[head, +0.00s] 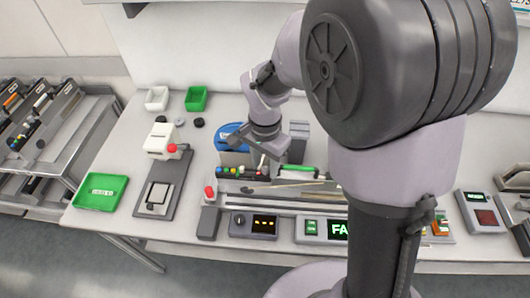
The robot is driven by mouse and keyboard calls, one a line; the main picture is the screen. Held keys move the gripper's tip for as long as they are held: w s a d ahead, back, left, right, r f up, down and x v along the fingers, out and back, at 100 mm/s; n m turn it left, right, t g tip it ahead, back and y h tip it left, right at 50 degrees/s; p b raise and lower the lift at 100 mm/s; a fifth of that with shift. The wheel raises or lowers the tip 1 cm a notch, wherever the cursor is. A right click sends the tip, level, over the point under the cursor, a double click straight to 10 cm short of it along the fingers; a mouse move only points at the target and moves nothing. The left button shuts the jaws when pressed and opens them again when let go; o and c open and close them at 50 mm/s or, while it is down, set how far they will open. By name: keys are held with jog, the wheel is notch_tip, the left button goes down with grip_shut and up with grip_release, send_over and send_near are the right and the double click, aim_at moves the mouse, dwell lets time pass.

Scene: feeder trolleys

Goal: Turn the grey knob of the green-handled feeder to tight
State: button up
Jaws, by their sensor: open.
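A feeder (270,187) lies across the middle of the bench, with a green handle (295,168) along its top right part. A row of small coloured knobs or buttons (237,171) sits at its left end. The grey knob is too small to pick out, and my gripper may cover it. My gripper (262,166) points down just above the feeder, left of the green handle. It is open and seems to hold nothing. Whether its fingers touch anything cannot be told. My arm hides the feeder's right end.
A control box with yellow lights (264,223) and a green display (338,228) stand along the front edge. A grey press-like device (163,185) and a green tray (100,191) stand left. Feeder trolleys (77,150) are far left.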

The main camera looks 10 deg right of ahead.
aim_at(265, 168)
notch_tip(265, 168, up, 17)
jog(key=p, duration=0.5)
jog(key=s+d+f+n+t+y+b, duration=0.1)
jog(key=s+f+n+t+b, duration=0.1)
jog(key=s+b, duration=0.3)
jog(key=s+d+f+n+t+y+b, duration=0.1)
jog(key=s+f+n+t+b, duration=0.2)
jog(key=s, duration=0.8)
jog(key=shift+d+f+t+b, duration=0.15)
jog(key=shift+f+t+b, duration=0.25)
jog(key=shift+b, duration=0.85)
